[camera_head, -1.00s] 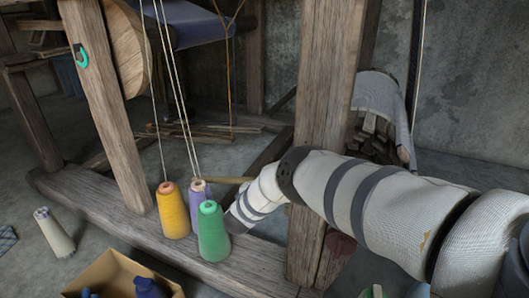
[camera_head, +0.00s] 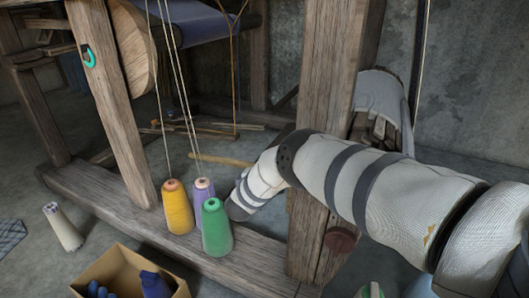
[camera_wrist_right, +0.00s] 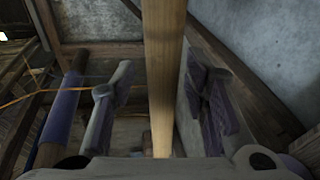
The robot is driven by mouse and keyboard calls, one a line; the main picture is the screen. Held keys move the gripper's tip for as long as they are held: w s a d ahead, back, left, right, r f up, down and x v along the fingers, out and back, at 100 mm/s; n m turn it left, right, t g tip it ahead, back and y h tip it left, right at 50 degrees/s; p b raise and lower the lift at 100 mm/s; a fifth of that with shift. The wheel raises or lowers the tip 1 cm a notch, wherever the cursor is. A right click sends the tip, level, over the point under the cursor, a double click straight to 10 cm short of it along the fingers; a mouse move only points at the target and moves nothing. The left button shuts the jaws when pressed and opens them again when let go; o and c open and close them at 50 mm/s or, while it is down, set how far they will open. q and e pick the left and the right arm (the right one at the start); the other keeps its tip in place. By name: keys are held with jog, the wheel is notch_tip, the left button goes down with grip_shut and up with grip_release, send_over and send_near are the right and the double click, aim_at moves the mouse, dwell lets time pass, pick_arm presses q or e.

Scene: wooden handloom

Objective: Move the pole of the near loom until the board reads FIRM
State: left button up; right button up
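The pole (camera_head: 222,160) is a light wooden bar; in the head view a short length shows behind the thread cones, left of the loom's thick front post. In the right wrist view a long wooden bar (camera_wrist_right: 164,80), apparently this pole, runs down the middle between the fingers of my right gripper (camera_wrist_right: 160,105). The fingers stand apart, with a visible gap on the left side; contact on the right cannot be told. In the head view my right arm reaches across the post, and its fingers are not seen. The board is not in view. My left gripper is not in view.
Yellow (camera_head: 177,207), purple and green (camera_head: 216,228) thread cones stand on the loom's lower beam (camera_head: 110,210), close to my right arm. A cardboard box (camera_head: 125,270) is in front. Taut cords rise above the cones. The thick post (camera_head: 325,90) stands beside my arm.

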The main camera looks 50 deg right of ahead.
jog(key=v, duration=1.2)
